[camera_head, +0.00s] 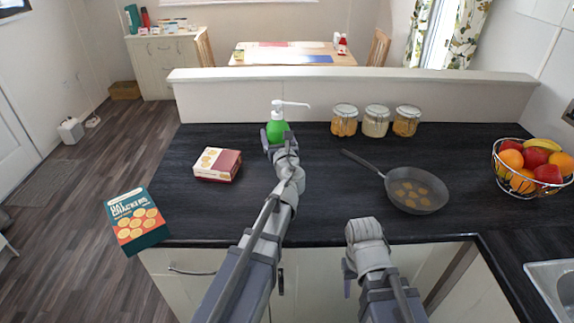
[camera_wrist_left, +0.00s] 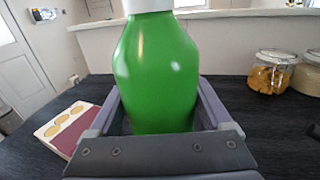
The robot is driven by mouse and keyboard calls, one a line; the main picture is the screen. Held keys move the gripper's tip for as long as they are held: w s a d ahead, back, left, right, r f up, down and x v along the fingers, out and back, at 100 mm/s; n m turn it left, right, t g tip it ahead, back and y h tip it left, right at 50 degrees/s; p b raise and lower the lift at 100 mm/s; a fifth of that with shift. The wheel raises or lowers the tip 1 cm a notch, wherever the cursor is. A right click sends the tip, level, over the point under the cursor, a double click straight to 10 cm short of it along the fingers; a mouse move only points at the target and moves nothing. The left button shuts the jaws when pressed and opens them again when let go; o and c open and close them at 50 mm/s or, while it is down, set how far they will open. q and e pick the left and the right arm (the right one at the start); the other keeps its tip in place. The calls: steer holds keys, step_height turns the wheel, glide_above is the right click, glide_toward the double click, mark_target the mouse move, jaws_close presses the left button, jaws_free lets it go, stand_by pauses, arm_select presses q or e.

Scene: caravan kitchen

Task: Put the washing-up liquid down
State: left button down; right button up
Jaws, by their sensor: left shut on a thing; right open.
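The washing-up liquid is a green bottle (camera_head: 277,130) with a white pump top, upright near the back of the dark worktop, in front of the low wall. In the left wrist view the green bottle (camera_wrist_left: 155,70) fills the middle, between the two fingers. My left gripper (camera_head: 277,140) is shut on the bottle. The bottle's base is hidden by the gripper, so I cannot tell whether it touches the worktop. My right gripper (camera_head: 362,230) is open and empty over the front edge of the worktop.
A red and cream box (camera_head: 217,164) lies left of my left arm. A cracker box (camera_head: 137,220) stands at the front left edge. Several jars (camera_head: 376,121) line the back. A frying pan (camera_head: 416,191) and a fruit basket (camera_head: 521,187) are right. The worktop (camera_head: 320,190) is clear between arm and pan.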

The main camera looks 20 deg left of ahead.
arm_select(q)
steer(key=shift+f+b, duration=4.45)
steer(key=shift+f, duration=0.3)
steer(key=shift+f, duration=0.2)
jaws_free()
steer(key=shift+r, duration=0.1)
steer(key=shift+r, duration=0.2)
steer(key=v, duration=1.2)
steer(key=shift+f, duration=0.1)
